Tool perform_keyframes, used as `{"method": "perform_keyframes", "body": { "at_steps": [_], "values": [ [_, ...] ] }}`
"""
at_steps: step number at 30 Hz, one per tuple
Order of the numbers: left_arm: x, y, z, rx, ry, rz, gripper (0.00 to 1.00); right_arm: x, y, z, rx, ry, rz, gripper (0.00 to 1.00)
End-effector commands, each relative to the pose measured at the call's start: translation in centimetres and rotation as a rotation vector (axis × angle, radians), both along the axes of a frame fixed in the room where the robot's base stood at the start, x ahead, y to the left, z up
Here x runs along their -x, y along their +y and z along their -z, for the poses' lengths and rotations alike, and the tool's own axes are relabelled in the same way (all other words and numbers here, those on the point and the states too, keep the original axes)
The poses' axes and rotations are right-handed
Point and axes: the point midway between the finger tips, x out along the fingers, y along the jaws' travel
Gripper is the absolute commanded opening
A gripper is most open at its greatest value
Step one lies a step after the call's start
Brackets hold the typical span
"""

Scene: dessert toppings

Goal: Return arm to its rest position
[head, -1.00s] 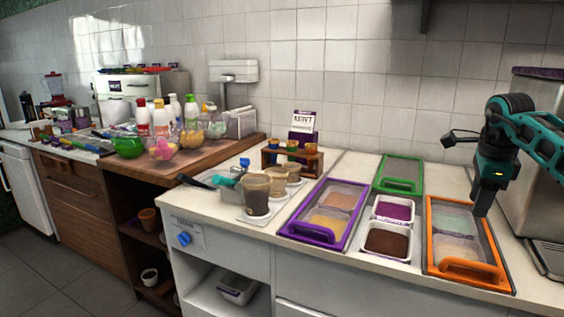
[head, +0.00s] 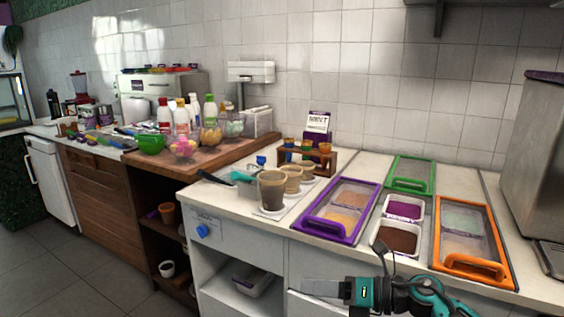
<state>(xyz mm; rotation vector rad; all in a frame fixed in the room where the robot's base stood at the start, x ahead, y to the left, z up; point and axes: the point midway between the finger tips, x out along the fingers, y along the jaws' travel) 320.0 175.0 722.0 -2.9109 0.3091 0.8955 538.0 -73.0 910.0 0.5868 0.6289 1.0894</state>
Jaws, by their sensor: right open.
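My right gripper (head: 322,288) and a teal part of my right arm (head: 428,297) show at the bottom of the head view, in front of the white counter's front face. The grey fingers point left, and nothing shows between them. The gripper is open and stands apart from the counter-top containers. My left gripper is not in view.
On the white counter stand a purple-framed container (head: 324,229), a green-framed container (head: 407,188), an orange-framed container (head: 493,269), a tub of dark topping (head: 396,240) and filled cups (head: 271,190). A steel machine (head: 537,160) stands at right.

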Motion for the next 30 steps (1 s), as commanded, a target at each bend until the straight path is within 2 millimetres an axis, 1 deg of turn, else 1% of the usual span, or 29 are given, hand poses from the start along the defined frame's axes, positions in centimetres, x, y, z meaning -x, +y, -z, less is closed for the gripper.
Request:
{"method": "perform_keyframes", "body": {
  "at_steps": [1, 3, 5, 8, 11, 14, 15, 17, 18, 21, 24, 27, 30],
  "values": [
    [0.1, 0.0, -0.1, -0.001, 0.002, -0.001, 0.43, 1.2, 1.0, 0.2, -0.134, 0.094, 0.063, 0.43],
    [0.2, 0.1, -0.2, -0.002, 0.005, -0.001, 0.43, 2.1, 1.3, 0.2, -0.311, 0.226, 0.163, 0.43],
    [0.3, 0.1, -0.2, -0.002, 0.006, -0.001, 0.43, 2.8, 1.1, 0.5, -0.457, 0.349, 0.254, 0.43],
    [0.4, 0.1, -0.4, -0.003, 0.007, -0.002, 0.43, 4.0, -0.2, 1.7, -0.69, 0.569, 0.417, 0.43],
    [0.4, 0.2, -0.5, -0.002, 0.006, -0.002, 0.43, 5.6, -2.2, 4.0, -0.909, 0.801, 0.592, 0.43],
    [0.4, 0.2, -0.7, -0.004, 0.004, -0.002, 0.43, 8.1, -4.7, 7.1, -1.114, 1.04, 0.779, 0.43],
    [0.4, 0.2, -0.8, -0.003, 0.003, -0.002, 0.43, 9.3, -5.6, 8.5, -1.192, 1.137, 0.857, 0.43],
    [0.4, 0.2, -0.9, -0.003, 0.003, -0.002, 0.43, 11.5, -7.0, 10.6, -1.301, 1.274, 0.971, 0.43],
    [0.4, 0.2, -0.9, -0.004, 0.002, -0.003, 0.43, 13.0, -7.7, 11.9, -1.367, 1.36, 1.043, 0.43],
    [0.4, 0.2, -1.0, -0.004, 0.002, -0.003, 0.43, 16.8, -9.2, 14.8, -1.503, 1.542, 1.205, 0.43],
    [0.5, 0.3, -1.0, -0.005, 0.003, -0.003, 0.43, 19.9, -10.0, 16.6, -1.596, 1.67, 1.322, 0.43],
    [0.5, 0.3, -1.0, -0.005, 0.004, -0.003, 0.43, 21.7, -10.3, 17.5, -1.644, 1.74, 1.389, 0.43],
    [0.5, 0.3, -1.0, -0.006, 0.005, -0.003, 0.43, 22.3, -10.5, 17.8, -1.665, 1.765, 1.412, 0.43]
  ]
}}
